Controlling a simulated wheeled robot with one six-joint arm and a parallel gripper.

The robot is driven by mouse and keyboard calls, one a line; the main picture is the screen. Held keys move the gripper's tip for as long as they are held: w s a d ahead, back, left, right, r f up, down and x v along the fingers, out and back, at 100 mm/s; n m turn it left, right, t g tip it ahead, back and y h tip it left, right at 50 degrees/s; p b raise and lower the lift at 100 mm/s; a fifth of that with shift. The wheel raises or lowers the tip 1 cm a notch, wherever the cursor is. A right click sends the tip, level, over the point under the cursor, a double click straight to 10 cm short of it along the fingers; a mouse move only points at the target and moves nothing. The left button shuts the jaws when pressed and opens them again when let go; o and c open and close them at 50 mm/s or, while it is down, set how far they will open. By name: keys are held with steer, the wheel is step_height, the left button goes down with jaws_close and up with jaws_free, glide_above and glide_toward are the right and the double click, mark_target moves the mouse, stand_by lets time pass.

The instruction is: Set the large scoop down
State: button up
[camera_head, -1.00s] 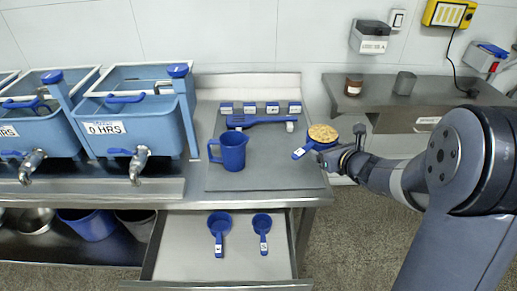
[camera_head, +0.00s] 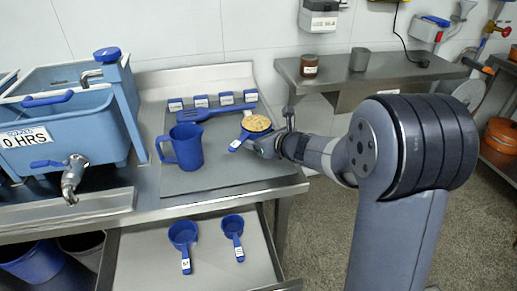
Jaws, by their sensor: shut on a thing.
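The large scoop (camera_head: 244,137) is blue with a label on its handle and is heaped with a tan, grainy material (camera_head: 257,123). It is at the right part of the steel bench, over or on the grey mat; I cannot tell whether its bottom touches. My gripper (camera_head: 273,143) reaches in from the right and is shut on the scoop. The fingertips are small and partly hidden against the scoop. The scoop looks roughly level.
A blue jug (camera_head: 187,147) stands left of the scoop on the mat (camera_head: 205,181). A blue tool (camera_head: 203,113) and small labelled blocks (camera_head: 226,98) lie behind. Two smaller scoops (camera_head: 183,237) (camera_head: 232,227) lie in the open drawer (camera_head: 211,264). A blue tank (camera_head: 65,130) is at left.

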steer(key=shift+f+b, duration=0.4)
steer(key=shift+f, duration=1.15)
steer(key=shift+f, duration=0.15)
steer(key=o, duration=1.3)
steer(key=shift+r, duration=0.2)
steer(key=p+v, duration=0.1)
steer(key=v, duration=1.1)
steer(key=shift+f, duration=0.1)
